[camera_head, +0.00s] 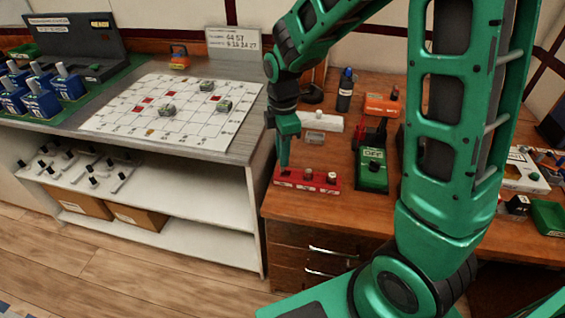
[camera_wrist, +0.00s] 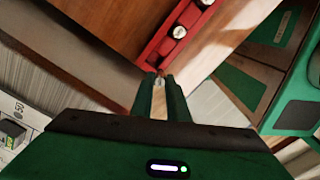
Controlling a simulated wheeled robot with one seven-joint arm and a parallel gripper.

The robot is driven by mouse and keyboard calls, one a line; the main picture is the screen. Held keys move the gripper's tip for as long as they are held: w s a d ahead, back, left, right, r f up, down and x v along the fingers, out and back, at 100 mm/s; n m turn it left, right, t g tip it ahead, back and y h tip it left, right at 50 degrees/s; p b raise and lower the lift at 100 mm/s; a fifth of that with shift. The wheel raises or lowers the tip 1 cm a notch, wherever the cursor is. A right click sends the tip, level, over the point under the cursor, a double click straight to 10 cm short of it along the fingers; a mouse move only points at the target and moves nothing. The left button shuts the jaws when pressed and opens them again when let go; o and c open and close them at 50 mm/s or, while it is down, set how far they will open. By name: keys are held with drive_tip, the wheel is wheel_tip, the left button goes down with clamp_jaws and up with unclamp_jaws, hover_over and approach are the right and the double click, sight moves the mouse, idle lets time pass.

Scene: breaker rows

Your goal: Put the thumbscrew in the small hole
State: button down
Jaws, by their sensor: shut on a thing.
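A red block (camera_head: 307,181) lies near the front left edge of the wooden desk. Two light-topped knobs stand in it, a middle one (camera_head: 308,174) and a right one (camera_head: 332,177). The red block also shows in the wrist view (camera_wrist: 164,44). My gripper (camera_head: 284,163) points down over the block's left end. In the wrist view its fingertips (camera_wrist: 160,80) are shut on a small pale piece (camera_wrist: 159,83), likely the thumbscrew, mostly hidden by the fingers. The small hole is not clearly visible; I cannot tell whether the piece is in it.
A green box (camera_head: 372,170) stands right of the red block. A white block (camera_head: 329,121), a dark bottle (camera_head: 345,90) and an orange box (camera_head: 381,105) are behind. A lower table with a white grid board (camera_head: 190,88) is at left. My arm hides part of the desk.

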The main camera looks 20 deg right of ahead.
drive_tip(key=shift+w+d+f, duration=0.25)
drive_tip(key=shift+f, duration=0.6)
drive_tip(key=shift+w+d+f, duration=0.2)
drive_tip(key=shift+f, duration=0.65)
drive_tip(key=shift+w+d+f, duration=0.25)
drive_tip(key=shift+f, duration=0.6)
drive_tip(key=shift+f, duration=0.1)
drive_tip(key=c, duration=1.7)
unclamp_jaws()
drive_tip(key=shift+r, duration=6.15)
